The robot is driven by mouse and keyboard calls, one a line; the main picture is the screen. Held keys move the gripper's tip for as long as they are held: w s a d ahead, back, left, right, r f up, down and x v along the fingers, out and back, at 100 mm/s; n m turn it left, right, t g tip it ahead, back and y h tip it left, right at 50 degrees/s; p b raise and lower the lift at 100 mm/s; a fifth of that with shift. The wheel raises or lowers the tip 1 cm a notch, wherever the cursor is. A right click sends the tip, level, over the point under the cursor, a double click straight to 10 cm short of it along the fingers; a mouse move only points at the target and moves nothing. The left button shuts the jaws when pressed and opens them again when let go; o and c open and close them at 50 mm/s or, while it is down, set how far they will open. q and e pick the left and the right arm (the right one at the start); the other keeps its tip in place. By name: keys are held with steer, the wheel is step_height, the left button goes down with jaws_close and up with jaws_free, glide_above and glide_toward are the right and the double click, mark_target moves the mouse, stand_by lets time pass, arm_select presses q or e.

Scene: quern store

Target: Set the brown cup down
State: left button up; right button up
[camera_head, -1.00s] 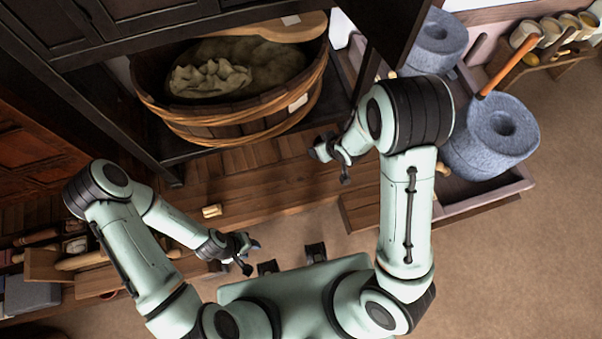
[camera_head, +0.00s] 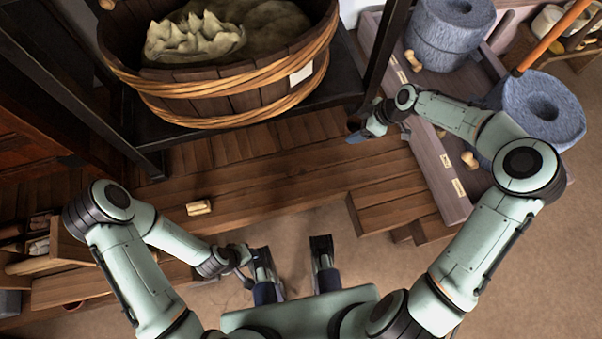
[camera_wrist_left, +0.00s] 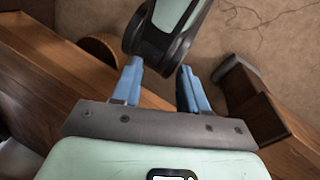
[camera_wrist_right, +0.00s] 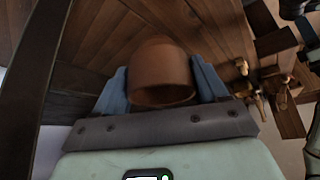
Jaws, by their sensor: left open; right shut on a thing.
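The brown cup (camera_wrist_right: 162,70) sits between the blue fingers of my right gripper (camera_wrist_right: 160,88) in the right wrist view, and the gripper is shut on it. The cup's rim side faces the palm. In the head view my right gripper (camera_head: 366,130) is over the back edge of the wooden bench (camera_head: 270,178), in front of the tub's dark stand. The cup is mostly hidden there, and I cannot tell whether it touches the boards. My left gripper (camera_head: 245,262) is open and empty, low near my base; its spread fingers show in the left wrist view (camera_wrist_left: 160,88).
A big wooden tub (camera_head: 225,95) with a cloth sack stands behind the bench. A dark post (camera_head: 386,50) rises close to my right gripper. Blue-grey millstones (camera_head: 543,105) stand in a tray (camera_head: 440,180) at right. A small wooden piece (camera_head: 199,208) lies on otherwise clear boards.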

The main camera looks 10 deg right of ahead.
steer(key=shift+w+d+r, duration=0.1)
steer(key=shift+d, duration=0.1)
step_height(320, 180, down, 16)
steer(key=b, duration=0.4)
step_height(320, 180, down, 4)
steer(key=shift+f+b, duration=0.1)
steer(key=shift+b, duration=0.55)
arm_select(q)
steer(key=w+a+f+t+y, duration=0.1)
steer(key=w+a+f+t, duration=0.1)
steer(key=w+a+f, duration=0.2)
step_height(320, 180, down, 2)
steer(key=shift+w+f+n, duration=0.2)
steer(key=shift+w+n, duration=0.1)
steer(key=shift+w, duration=0.95)
steer(key=shift+s+f, duration=0.1)
arm_select(e)
steer(key=o, duration=1.1)
